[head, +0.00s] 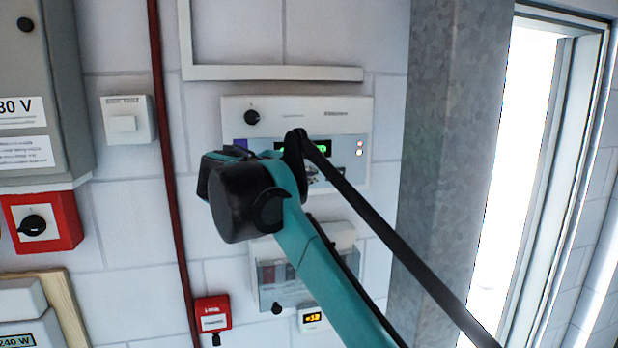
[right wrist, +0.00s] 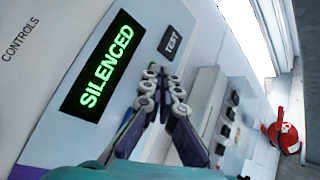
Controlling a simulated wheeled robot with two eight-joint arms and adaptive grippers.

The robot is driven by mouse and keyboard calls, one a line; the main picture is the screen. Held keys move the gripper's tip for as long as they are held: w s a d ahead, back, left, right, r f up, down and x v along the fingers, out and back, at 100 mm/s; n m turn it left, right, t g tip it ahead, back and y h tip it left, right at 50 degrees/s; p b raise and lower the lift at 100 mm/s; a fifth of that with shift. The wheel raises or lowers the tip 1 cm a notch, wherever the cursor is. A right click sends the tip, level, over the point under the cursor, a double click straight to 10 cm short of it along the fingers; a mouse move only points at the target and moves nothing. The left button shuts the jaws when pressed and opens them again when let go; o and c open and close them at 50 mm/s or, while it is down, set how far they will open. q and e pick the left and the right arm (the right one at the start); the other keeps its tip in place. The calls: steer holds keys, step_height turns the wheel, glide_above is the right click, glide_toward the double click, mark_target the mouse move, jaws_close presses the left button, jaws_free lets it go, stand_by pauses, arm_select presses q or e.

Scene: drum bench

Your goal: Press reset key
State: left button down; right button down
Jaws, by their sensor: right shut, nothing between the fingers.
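The white control panel (head: 235,122) is mounted on the wall in the head view, with a black knob at its upper left and a green-lit display (head: 322,149) partly covered by my arm. In the right wrist view the tilted display (right wrist: 100,67) reads SILENCED in green. A dark key marked TEST (right wrist: 172,43) sits beside it. I cannot make out a key marked reset; my gripper covers part of the panel. My right gripper (right wrist: 164,92) is shut and empty in front of the panel, below the display and TEST key; I cannot tell whether it touches. My left gripper is not in view.
A box with a clear front (head: 267,275) hangs below the panel. A red call point (head: 212,314) and a red switch box (head: 41,221) are to the left. A dark red pipe (head: 160,100) runs down the wall. A grey metal column (head: 440,130) stands right of the panel.

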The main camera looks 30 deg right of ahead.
steer(key=shift+w, duration=0.1)
stand_by(0.3)
steer(key=shift+w+d+p, duration=0.1)
steer(key=shift+w+p, duration=0.2)
steer(key=shift+p, duration=0.05)
steer(key=shift+s, duration=0.4)
steer(key=shift+s+a, duration=0.25)
steer(key=shift+s, duration=0.7)
steer(key=shift+s+a, duration=0.25)
steer(key=shift+s, duration=0.75)
steer(key=shift+s+a, duration=0.25)
steer(key=shift+s, duration=0.7)
